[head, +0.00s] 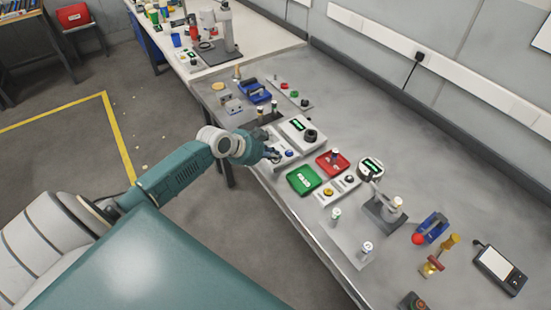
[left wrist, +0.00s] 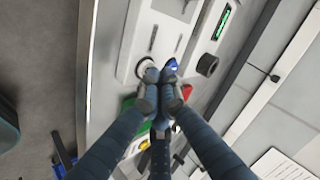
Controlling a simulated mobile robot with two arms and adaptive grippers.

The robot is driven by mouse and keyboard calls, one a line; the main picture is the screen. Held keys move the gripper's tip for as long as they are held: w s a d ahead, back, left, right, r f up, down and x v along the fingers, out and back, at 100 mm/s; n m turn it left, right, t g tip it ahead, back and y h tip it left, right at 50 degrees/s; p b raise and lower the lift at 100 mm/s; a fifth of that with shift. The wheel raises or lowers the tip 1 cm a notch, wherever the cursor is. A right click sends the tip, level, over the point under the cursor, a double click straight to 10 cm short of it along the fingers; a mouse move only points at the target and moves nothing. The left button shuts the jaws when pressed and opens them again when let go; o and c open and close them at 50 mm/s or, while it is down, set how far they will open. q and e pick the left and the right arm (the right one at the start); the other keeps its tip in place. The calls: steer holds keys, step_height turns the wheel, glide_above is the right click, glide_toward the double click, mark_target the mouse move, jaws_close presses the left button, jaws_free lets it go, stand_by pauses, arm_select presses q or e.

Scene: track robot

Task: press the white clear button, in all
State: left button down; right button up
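A pale button panel (head: 284,158) lies near the front edge of the grey bench, with a blue button (head: 289,153) on it. My left gripper (head: 273,154) is at the panel's left part. In the left wrist view my left gripper (left wrist: 160,70) has its fingertips together with nothing seen between them. They are over the panel (left wrist: 128,55), beside a round pale button (left wrist: 145,65) that they partly cover. The blue button (left wrist: 171,64) shows just past the other fingertip. I cannot tell whether the fingertips touch the pale button. My right gripper is not in view.
A display box (head: 298,128) with a black knob stands behind the panel. A green tray (head: 300,188) and a red tray (head: 327,168) lie to the right. A round gauge (head: 371,169) and a grey stand (head: 384,208) are farther right. The bench's far right middle is clear.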

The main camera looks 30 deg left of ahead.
mark_target(274, 161)
arm_select(q)
steer(key=shift+r+p, duration=0.45)
steer(key=shift+r, duration=0.25)
step_height(274, 161, up, 5)
steer(key=p, duration=0.4)
steer(key=shift+r, duration=0.1)
stand_by(0.5)
